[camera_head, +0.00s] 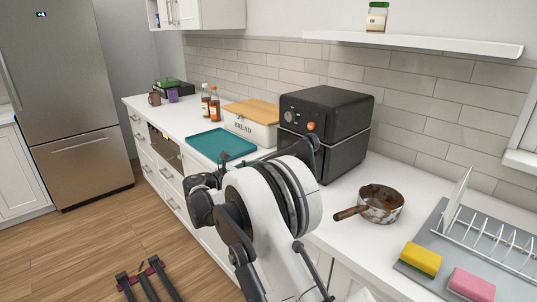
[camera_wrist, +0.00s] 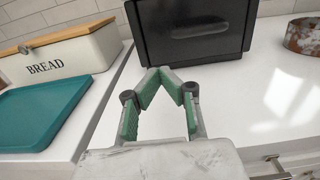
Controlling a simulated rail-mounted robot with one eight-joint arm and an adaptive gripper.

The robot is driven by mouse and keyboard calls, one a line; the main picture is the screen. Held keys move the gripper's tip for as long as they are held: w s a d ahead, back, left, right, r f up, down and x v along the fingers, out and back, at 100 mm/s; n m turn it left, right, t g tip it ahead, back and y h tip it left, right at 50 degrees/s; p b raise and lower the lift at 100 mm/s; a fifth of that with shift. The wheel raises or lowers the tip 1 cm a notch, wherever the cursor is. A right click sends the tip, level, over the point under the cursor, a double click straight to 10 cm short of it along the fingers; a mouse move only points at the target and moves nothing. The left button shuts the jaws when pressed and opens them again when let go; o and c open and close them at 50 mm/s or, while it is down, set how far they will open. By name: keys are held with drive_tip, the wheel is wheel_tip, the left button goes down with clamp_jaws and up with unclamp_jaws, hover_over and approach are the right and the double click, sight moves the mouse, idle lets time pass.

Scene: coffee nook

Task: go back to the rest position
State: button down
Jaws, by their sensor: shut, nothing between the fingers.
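My gripper (camera_wrist: 164,75) shows in the wrist view, with its green-padded fingers closed together at the tips and nothing between them. It is over the white counter (camera_wrist: 225,95), in front of the black oven-like appliance (camera_wrist: 195,35). I cannot tell whether it touches anything. In the head view my arm is folded in the lower middle, and the fingers cannot be made out behind it.
In the head view, the black appliance (camera_head: 325,120) stands behind my arm. A bread box (camera_head: 250,131) and teal tray (camera_head: 222,145) lie left of it. A rusty pan (camera_head: 380,207), dish rack (camera_head: 490,235), yellow sponge (camera_head: 420,259) and pink sponge (camera_head: 471,284) are on the right.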

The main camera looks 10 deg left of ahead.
drive_tip(key=s+d+r+m+g+y, duration=0.1)
drive_tip(key=s+d+r+m+g, duration=0.2)
drive_tip(key=d, duration=0.5)
drive_tip(key=s+d+r+m+y, duration=0.1)
drive_tip(key=d+r+m, duration=0.2)
drive_tip(key=d+r, duration=0.35)
drive_tip(key=s+d+r+m+g+y, duration=0.3)
drive_tip(key=s+d+m, duration=0.2)
drive_tip(key=s+d, duration=0.6)
drive_tip(key=s+d+m+y, duration=0.1)
drive_tip(key=s+d+m, duration=0.2)
drive_tip(key=s, duration=0.3)
drive_tip(key=s+d+m+g+y, duration=0.1)
drive_tip(key=s+d+m, duration=0.2)
drive_tip(key=s, duration=0.3)
drive_tip(key=s+d+m+y, duration=0.1)
drive_tip(key=s+d+m, duration=0.2)
drive_tip(key=s, duration=0.4)
drive_tip(key=s+f+m+y, duration=0.2)
drive_tip(key=s+f+m, duration=0.1)
drive_tip(key=s, duration=0.4)
drive_tip(key=s+f+m+y, duration=0.1)
drive_tip(key=s+f+m, duration=0.2)
drive_tip(key=s, duration=0.5)
drive_tip(key=shift+f+m+t+y, duration=0.3)
drive_tip(key=shift+f+m+y, duration=0.1)
drive_tip(key=shift+m, duration=0.4)
drive_tip(key=shift+s, duration=0.1)
